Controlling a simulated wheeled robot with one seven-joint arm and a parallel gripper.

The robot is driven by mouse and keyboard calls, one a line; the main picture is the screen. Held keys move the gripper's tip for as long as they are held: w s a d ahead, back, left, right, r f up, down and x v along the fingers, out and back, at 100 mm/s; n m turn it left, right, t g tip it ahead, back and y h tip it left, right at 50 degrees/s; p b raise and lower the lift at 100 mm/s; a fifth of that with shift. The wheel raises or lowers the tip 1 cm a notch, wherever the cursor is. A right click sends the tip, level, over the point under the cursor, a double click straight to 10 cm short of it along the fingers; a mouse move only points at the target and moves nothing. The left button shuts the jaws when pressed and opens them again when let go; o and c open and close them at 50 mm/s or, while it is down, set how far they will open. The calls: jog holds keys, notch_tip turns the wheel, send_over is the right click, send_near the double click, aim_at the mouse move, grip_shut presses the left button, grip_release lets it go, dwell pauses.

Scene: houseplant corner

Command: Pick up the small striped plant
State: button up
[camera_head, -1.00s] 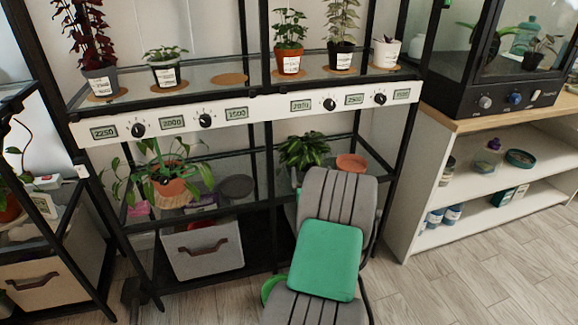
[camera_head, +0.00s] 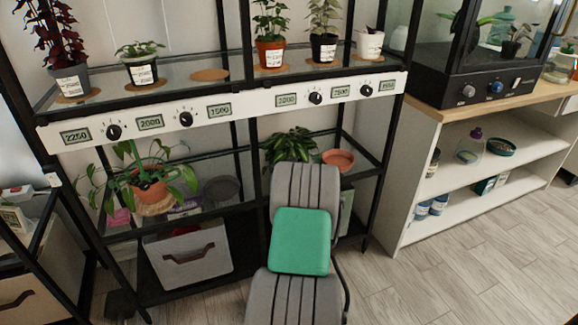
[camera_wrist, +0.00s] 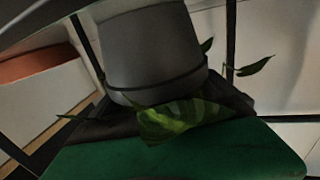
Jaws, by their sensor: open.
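A bushy plant with dark green leaves (camera_head: 288,147) stands on the rack's lower shelf in the head view; grey ribbed links with a green pad, mine by their look, hide its pot. In the wrist view a grey pot (camera_wrist: 150,50) fills the upper middle, wide end down, with a light-striped green leaf (camera_wrist: 180,118) below it, as if seen upside down. It looks like the same plant. My gripper (camera_wrist: 165,120) is open, close to the leaf, with dark parts on both sides of it. Whether it touches the leaf, I cannot tell. The head view hides my gripper.
A terracotta saucer (camera_head: 338,158) is right of the plant. A trailing plant in a terracotta pot (camera_head: 150,193) and a dark pot (camera_head: 221,188) are left of it. The white control rail (camera_head: 230,108) runs above. A black rack post (camera_head: 392,130) stands to the right.

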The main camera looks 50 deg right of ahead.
jog(key=c, duration=1.5)
jog(key=shift+r, duration=0.1)
jog(key=shift+c, duration=0.6)
jog(key=shift+r, duration=0.1)
